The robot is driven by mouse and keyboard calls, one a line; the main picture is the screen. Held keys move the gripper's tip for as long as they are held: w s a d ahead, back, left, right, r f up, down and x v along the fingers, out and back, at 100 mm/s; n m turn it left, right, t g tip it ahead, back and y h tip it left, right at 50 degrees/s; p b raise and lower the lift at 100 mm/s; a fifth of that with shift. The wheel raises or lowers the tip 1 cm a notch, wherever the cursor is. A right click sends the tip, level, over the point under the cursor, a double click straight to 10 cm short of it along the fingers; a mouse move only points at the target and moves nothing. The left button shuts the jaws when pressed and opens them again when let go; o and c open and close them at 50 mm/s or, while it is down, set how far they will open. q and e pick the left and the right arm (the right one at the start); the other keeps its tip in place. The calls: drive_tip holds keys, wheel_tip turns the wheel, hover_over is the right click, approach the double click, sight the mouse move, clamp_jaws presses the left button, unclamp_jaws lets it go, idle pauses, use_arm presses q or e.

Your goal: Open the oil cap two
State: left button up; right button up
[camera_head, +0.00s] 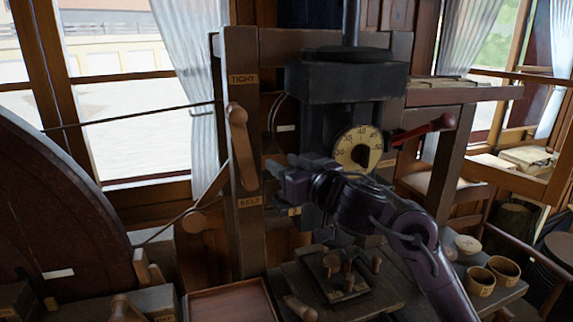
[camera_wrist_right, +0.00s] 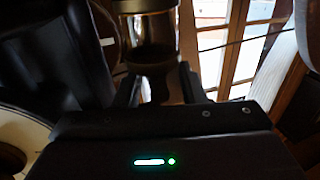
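My right gripper (camera_head: 278,172) is at the front of the dark machine head (camera_head: 345,85), left of the cream dial (camera_head: 357,149). In the right wrist view its two fingers (camera_wrist_right: 160,80) are apart, on either side of a small round cup-like part with a pale metal band (camera_wrist_right: 147,25). This may be the oil cap; no number on it is readable. I cannot tell if the fingers touch it. In the head view my gripper and wrist hide this spot. My left gripper is not in view.
A red-handled lever (camera_head: 425,129) sticks out right of the dial. A wooden lever (camera_head: 240,147) stands on the post marked TIGHT and BELT. A large wheel (camera_head: 60,220) is at left. Below are a tray (camera_head: 229,302), a tool block (camera_head: 340,277) and cups (camera_head: 480,280).

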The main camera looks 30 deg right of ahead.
drive_tip(key=c, duration=0.7)
clamp_jaws()
